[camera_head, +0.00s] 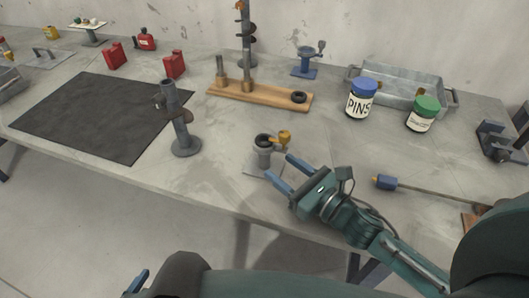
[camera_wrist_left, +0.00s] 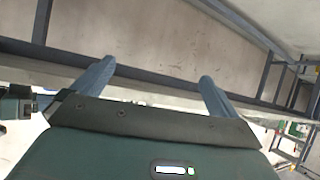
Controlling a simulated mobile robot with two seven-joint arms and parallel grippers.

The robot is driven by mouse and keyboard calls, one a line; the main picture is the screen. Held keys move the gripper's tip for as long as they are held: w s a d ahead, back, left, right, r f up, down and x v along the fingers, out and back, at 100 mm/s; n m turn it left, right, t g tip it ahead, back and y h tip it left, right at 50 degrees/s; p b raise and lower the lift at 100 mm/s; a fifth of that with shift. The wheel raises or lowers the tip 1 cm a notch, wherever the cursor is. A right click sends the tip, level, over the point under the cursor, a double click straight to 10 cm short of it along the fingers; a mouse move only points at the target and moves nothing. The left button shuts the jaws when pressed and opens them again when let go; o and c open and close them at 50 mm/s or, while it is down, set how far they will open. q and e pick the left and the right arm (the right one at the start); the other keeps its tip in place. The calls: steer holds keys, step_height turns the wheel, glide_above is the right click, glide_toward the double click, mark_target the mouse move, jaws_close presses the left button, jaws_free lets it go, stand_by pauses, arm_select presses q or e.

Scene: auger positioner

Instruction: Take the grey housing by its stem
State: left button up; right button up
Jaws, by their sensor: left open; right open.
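A small grey piece with a dark round opening and a yellow knob (camera_head: 285,137) stands upright on a flat plate near the table's front edge; it looks like the grey housing (camera_head: 264,157), with a short stem below its top. My right gripper (camera_head: 279,164) is open and empty, just right and in front of it, its blue fingers pointing towards it. I cannot tell whether they touch it. My left gripper (camera_wrist_left: 152,82) is open and empty in the left wrist view, facing the floor and frame bars. Only a bit of it (camera_head: 138,283) shows at the head view's bottom edge.
A grey post on a round base (camera_head: 186,146) stands left of the housing. Behind are a wooden board (camera_head: 250,97) with posts, a blue-lidded jar (camera_head: 361,100), a green-lidded jar (camera_head: 423,115) and a metal tray (camera_head: 452,98). A blue-ended rod (camera_head: 387,182) lies right. A dark mat (camera_head: 95,115) lies left.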

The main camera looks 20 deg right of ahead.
mark_target(269, 155)
steer(key=x, duration=0.2)
steer(key=p+x, duration=0.1)
steer(key=x, duration=0.4)
steer(key=shift+w+d+f, duration=0.25)
steer(key=shift+w, duration=0.1)
jaws_close()
steer(key=shift+r, duration=0.1)
stand_by(0.4)
